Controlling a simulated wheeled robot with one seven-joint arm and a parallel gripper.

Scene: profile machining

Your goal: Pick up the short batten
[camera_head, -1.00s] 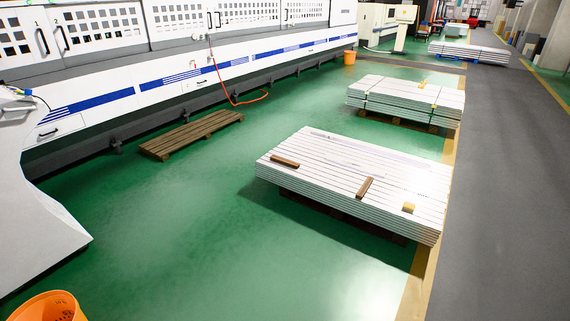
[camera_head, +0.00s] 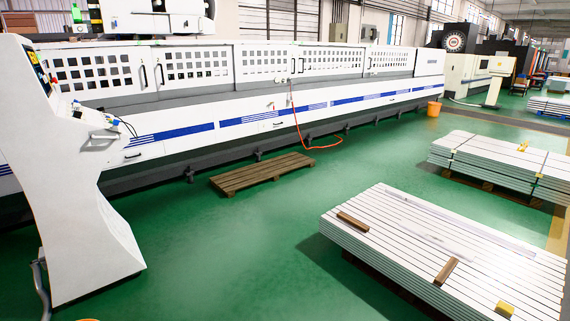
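Two brown wooden battens lie on top of the near stack of white profiles (camera_head: 400,225). One batten (camera_head: 353,221) is at the stack's left end. The other batten (camera_head: 446,271) lies further right, turned at a different angle. They look close in length, and I cannot tell for sure which is the short one. A small yellow block (camera_head: 505,308) sits on the same stack near the bottom right. My gripper is not in view.
A long white machine (camera_head: 250,100) with blue stripes runs along the back. An empty wooden pallet (camera_head: 262,174) lies in front of it. A red hose (camera_head: 322,146) hangs to the floor. A second profile stack (camera_head: 490,155) stands at right. Green floor (camera_head: 230,250) is open left of the near stack.

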